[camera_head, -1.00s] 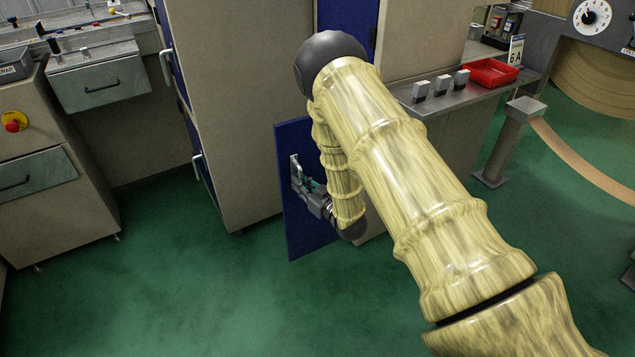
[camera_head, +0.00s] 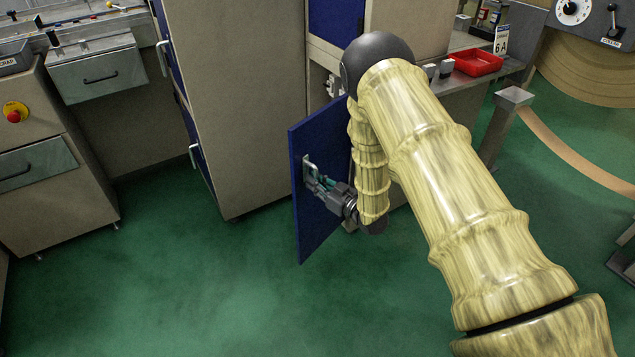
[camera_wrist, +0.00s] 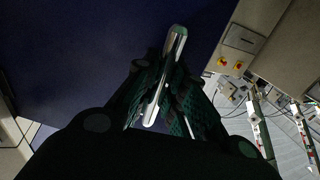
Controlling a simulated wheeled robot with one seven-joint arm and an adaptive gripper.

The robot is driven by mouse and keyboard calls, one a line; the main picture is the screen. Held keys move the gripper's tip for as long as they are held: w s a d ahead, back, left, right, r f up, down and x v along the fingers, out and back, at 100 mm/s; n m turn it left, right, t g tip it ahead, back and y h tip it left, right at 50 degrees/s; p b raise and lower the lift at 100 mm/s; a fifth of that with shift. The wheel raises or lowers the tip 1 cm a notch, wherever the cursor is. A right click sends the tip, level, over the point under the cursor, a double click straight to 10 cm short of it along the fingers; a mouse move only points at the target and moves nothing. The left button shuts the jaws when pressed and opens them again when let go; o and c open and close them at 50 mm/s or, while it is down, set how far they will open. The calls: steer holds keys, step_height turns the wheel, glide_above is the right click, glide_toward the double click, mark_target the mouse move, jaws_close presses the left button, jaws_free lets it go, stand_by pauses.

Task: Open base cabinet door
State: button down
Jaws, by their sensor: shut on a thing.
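The blue base cabinet door (camera_head: 312,222) stands swung out from the cabinet in the head view, with a gap on its inner side. Its silver handle (camera_head: 308,168) is on the outer face; it also shows in the wrist view (camera_wrist: 177,42). My gripper (camera_head: 320,182) is at the handle. In the wrist view my gripper (camera_wrist: 160,92) has its two green-padded fingers closed around the handle bar, with the blue door panel (camera_wrist: 80,50) behind. The cabinet interior is mostly hidden by my arm.
A tall beige cabinet (camera_head: 240,100) stands left of the door. A bench with a red tray (camera_head: 476,62) is at the right, beside a grey post (camera_head: 505,125). A beige machine with a red button (camera_head: 14,115) is at the far left. Green floor (camera_head: 200,290) in front is clear.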

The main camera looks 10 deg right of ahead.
steer(key=shift+a, duration=0.15)
steer(key=c, duration=1.5)
jaws_free()
steer(key=shift+o, duration=0.2)
steer(key=shift+s+d, duration=0.35)
steer(key=shift+d, duration=0.05)
steer(key=v, duration=1.1)
